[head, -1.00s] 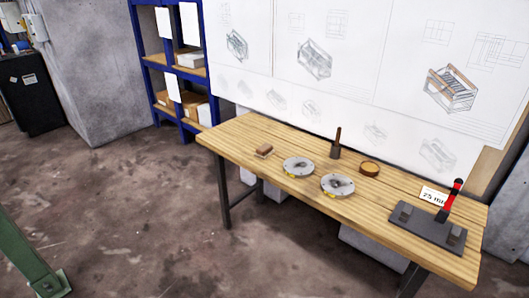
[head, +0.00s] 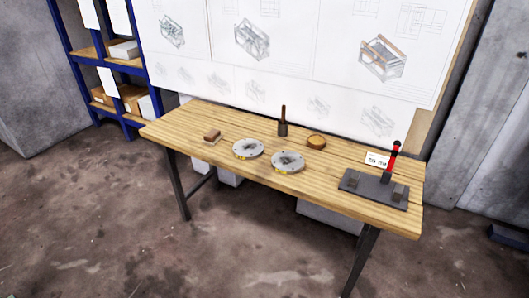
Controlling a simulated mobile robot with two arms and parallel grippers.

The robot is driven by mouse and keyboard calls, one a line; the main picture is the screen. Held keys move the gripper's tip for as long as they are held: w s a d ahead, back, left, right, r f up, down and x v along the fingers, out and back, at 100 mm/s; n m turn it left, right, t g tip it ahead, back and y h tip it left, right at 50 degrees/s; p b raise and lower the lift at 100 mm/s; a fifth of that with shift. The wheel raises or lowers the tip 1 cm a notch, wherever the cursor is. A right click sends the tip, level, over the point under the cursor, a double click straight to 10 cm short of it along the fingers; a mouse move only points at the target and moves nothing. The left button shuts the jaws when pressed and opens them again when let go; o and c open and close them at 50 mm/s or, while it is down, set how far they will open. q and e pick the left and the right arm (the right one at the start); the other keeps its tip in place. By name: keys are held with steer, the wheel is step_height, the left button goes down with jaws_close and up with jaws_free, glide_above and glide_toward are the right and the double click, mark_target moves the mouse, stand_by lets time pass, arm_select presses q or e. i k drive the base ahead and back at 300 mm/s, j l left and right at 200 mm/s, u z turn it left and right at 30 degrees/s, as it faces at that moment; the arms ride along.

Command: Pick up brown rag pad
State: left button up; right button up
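A small brown block-shaped pad (head: 212,134) lies on the left part of the wooden table (head: 180,127), with a thin pale edge beneath it. It looks like the brown rag pad. It stands apart from the other items, and nothing covers it. Neither of my grippers shows in the head view.
Two grey round discs (head: 248,149) lie right of the pad. Behind them stand a dark brush-like tool (head: 283,122) and a round wooden dish (head: 316,141). A dark plate (head: 365,189) with a red-handled lever is at right. Blue shelves (head: 72,60) stand back left; floor in front is clear.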

mark_target(214, 136)
steer(key=i+j, duration=0.2)
steer(key=i, duration=0.25)
steer(key=i+j+z, duration=0.1)
steer(key=i, duration=0.3)
steer(key=i+j+z, duration=0.1)
steer(key=i+j, duration=0.15)
steer(key=i, duration=0.2)
steer(key=i+j, duration=0.25)
steer(key=i, duration=0.15)
